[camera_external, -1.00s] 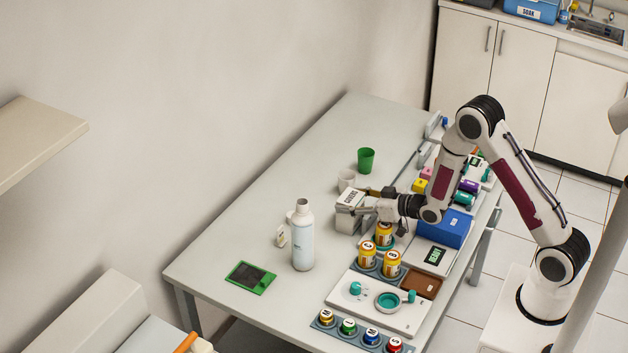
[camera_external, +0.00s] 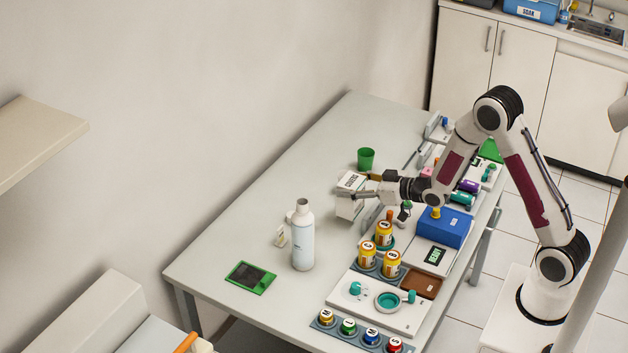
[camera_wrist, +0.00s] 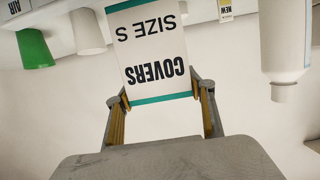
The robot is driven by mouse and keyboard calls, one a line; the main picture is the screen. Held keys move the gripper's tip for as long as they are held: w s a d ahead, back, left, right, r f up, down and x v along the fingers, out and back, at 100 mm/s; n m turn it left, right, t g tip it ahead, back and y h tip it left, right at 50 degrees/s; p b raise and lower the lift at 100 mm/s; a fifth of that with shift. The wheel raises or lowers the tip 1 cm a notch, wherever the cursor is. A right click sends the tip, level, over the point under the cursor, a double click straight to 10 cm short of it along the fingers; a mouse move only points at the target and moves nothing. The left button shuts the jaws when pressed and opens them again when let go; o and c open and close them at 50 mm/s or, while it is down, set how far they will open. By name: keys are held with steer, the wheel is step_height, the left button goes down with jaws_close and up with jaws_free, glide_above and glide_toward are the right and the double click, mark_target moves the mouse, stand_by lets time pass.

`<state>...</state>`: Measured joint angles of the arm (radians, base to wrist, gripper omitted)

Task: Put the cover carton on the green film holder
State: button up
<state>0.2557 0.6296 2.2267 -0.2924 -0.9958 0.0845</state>
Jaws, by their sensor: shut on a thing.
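The cover carton (camera_external: 347,205) is white, with "COVERS SIZE S" and teal edging readable in the wrist view (camera_wrist: 153,60). My gripper (camera_external: 364,194) is shut on it, with one finger on each side in the wrist view (camera_wrist: 160,95). The carton is held over the middle of the table; its exact height is hard to judge. The green film holder (camera_external: 262,290), a flat green frame with a dark centre, lies at the table's front left, apart from the carton. The wrist view does not show the holder.
A white bottle (camera_external: 303,245) stands between carton and holder, with a small tag-like item (camera_external: 281,237) beside it. A green cup (camera_external: 366,159) stands behind; a white cup (camera_wrist: 87,32) shows in the wrist view. Yellow jars (camera_external: 383,234) and a blue box (camera_external: 443,229) stand to the right.

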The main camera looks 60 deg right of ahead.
steer(key=shift+r, duration=2)
steer(key=shift+r, duration=0.15)
step_height(320, 180, up, 18)
steer(key=w+a+r+n+y, duration=0.1)
steer(key=w+a, duration=0.4)
steer(key=a, duration=0.3)
steer(key=w+a+n+y, duration=0.1)
steer(key=w+a+y, duration=0.1)
steer(key=w+a, duration=0.45)
steer(key=w+a+f+n+g+y, duration=0.1)
steer(key=w+a+n+y, duration=0.15)
steer(key=a, duration=1.95)
step_height(320, 180, down, 18)
steer(key=shift+d+r, duration=0.25)
step_height(320, 180, down, 6)
steer(key=shift+f, duration=0.1)
